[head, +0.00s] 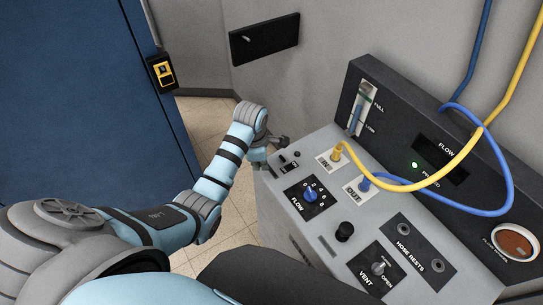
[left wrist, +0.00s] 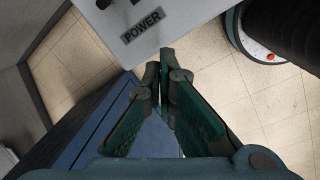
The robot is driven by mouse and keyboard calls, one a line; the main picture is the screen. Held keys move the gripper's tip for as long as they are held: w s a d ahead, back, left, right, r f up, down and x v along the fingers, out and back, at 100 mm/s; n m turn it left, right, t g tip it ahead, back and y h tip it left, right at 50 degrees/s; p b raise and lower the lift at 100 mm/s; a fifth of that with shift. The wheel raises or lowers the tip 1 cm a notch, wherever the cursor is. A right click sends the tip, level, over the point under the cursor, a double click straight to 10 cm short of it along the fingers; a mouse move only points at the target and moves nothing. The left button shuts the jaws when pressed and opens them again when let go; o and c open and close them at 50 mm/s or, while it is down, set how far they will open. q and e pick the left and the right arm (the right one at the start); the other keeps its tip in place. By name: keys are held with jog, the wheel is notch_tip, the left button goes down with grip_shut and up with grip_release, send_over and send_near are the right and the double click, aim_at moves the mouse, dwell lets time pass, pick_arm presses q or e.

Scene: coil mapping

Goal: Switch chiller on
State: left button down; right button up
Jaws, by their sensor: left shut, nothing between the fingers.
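The chiller (head: 330,230) is a grey cabinet with a sloping control panel. A small black switch (head: 289,161) sits near the panel's far left corner. The POWER label (left wrist: 142,24) shows at the top of the left wrist view, with part of a black fitting above it cut off by the frame. My left gripper (head: 280,143) is beside that corner of the panel, partly hidden by its own wrist. In the left wrist view my left gripper (left wrist: 164,72) is shut and empty, below and to the right of the POWER label, with a gap between them. My right gripper is out of view.
A yellow hose (head: 400,187) and a blue hose (head: 490,212) run from the IN and OUT ports. A green lamp (head: 414,165) glows. A blue cabinet (head: 75,100) stands left.

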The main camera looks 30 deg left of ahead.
aim_at(282, 159)
pick_arm(q)
jog(key=w+r+n, duration=0.4)
jog(key=w+n, duration=0.1)
jog(key=n, duration=0.1)
jog(key=shift+w+r+n+g+h, duration=0.25)
jog(key=shift+r+n+g+h, duration=0.05)
jog(key=shift+r+n, duration=0.1)
jog(key=f+b, duration=0.1)
jog(key=f, duration=0.2)
jog(key=f+b, duration=0.1)
jog(key=f, duration=0.2)
jog(key=w+f+b, duration=0.1)
jog(key=f, duration=0.3)
jog(key=shift+d+f, duration=0.1)
jog(key=shift+d, duration=0.2)
